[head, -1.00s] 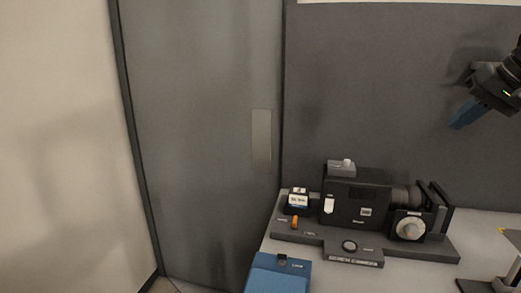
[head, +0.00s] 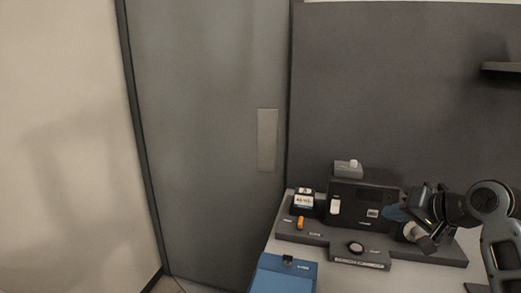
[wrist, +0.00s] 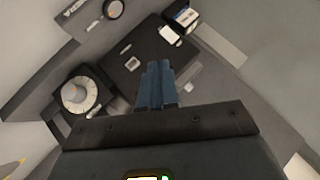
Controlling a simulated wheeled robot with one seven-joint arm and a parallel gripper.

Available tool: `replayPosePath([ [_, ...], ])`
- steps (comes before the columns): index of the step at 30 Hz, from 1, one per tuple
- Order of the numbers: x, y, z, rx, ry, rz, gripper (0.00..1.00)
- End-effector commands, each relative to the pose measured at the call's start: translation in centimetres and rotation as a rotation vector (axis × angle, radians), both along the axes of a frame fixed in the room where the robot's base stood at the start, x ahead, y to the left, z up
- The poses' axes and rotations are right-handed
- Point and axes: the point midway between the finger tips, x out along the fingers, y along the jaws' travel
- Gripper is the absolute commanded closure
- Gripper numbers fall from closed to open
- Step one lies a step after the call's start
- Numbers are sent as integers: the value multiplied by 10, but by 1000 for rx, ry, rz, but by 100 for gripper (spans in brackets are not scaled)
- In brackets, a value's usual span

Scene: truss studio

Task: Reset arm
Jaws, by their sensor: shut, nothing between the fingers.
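My gripper (head: 392,212) is in front of the right part of a black projector-like device in the head view and hides part of it. In the wrist view its blue fingers (wrist: 156,84) are together with nothing between them, and point toward the device (wrist: 138,50). The black device (head: 350,198) sits on a dark grey base (head: 310,236) on the table. I cannot tell whether the fingertips touch the device.
A dial (wrist: 77,95) shows near the fingers in the wrist view. A small orange part (head: 300,222) and a black box with a display (head: 304,201) sit on the base's left. A blue case (head: 284,274) is in front. A grey door (head: 200,130) stands left; a shelf (head: 502,68) is upper right.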

Motion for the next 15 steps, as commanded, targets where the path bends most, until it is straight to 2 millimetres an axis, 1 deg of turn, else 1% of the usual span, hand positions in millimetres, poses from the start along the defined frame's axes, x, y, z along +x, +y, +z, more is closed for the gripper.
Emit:
replayPosePath([
  [1, -10, 13, -21, 11, -11, -8, 100],
  [3, -23, 27, -44, 17, -36, -25, 100],
  [5, -36, 38, -62, 19, -56, -39, 100],
  [6, -45, 45, -74, 18, -68, -51, 100],
  [8, -60, 55, -91, 16, -85, -67, 100],
  [11, -88, 69, -115, 4, -113, -95, 100],
  [14, -120, 82, -138, -15, -137, -121, 100],
  [15, -133, 86, -145, -25, -148, -132, 100],
])
